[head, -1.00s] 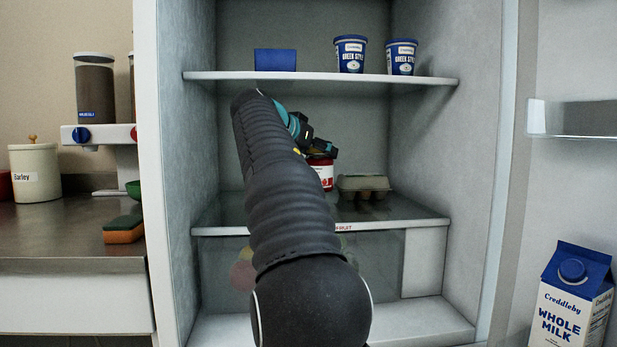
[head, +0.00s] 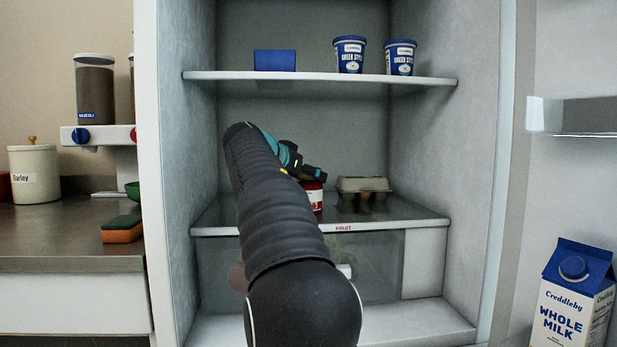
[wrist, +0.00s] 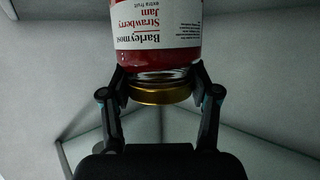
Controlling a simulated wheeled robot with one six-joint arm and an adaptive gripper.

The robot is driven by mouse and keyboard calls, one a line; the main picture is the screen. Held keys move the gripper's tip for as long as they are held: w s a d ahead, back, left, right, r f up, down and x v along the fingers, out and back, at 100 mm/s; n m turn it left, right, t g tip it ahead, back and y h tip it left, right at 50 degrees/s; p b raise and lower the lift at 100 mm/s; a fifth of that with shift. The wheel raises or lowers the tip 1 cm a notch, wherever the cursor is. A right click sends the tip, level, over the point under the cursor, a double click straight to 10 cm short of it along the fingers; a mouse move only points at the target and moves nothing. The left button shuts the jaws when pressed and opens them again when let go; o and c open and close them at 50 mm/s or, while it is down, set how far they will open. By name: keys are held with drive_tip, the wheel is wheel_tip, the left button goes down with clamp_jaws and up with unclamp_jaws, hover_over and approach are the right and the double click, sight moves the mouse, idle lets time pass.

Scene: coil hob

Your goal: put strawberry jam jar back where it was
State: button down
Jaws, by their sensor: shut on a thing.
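The strawberry jam jar (head: 315,197) has red contents, a white label and a gold lid. In the head view it is at the glass shelf (head: 385,217) above the fruit drawer, left of the egg carton. I cannot tell whether its base touches the shelf. My gripper (head: 313,175) is at the jar's top, partly hiding it. In the wrist view the jar (wrist: 158,30) fills the top centre, with its lid (wrist: 160,95) toward my palm. My gripper (wrist: 161,82) is shut on the jar, one finger on each side near the lid.
An egg carton (head: 363,187) stands just right of the jar. The upper shelf (head: 310,76) holds a blue box (head: 275,60) and two yogurt tubs (head: 350,55). The fridge door on the right holds a milk carton (head: 572,300). The fridge's left wall is near my arm.

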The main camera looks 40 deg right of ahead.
drive_tip(key=shift+f, duration=0.1)
drive_tip(key=shift+c, duration=1.3)
unclamp_jaws()
drive_tip(key=shift+a+r, duration=0.15)
drive_tip(key=shift+r, duration=0.05)
drive_tip(key=v, duration=1.1)
drive_tip(key=shift+a, duration=0.35)
drive_tip(key=shift+s+r, duration=0.1)
drive_tip(key=shift+s, duration=0.05)
drive_tip(key=s+a+f+n+y, duration=0.4)
drive_tip(key=s+a+f, duration=0.4)
drive_tip(key=f, duration=0.5)
drive_tip(key=s+a+f+n+t+y, duration=0.1)
drive_tip(key=s+a+f+n+y, duration=0.3)
drive_tip(key=s+a+f, duration=0.5)
drive_tip(key=s+a+f+n+t+y, duration=0.1)
drive_tip(key=s+a+f+n+y, duration=0.4)
drive_tip(key=s+f, duration=0.5)
drive_tip(key=a+f+n, duration=0.2)
drive_tip(key=a+f, duration=0.1)
drive_tip(key=f, duration=0.3)
drive_tip(key=shift+s+a+f, duration=0.25)
drive_tip(key=shift+a+f, duration=0.15)
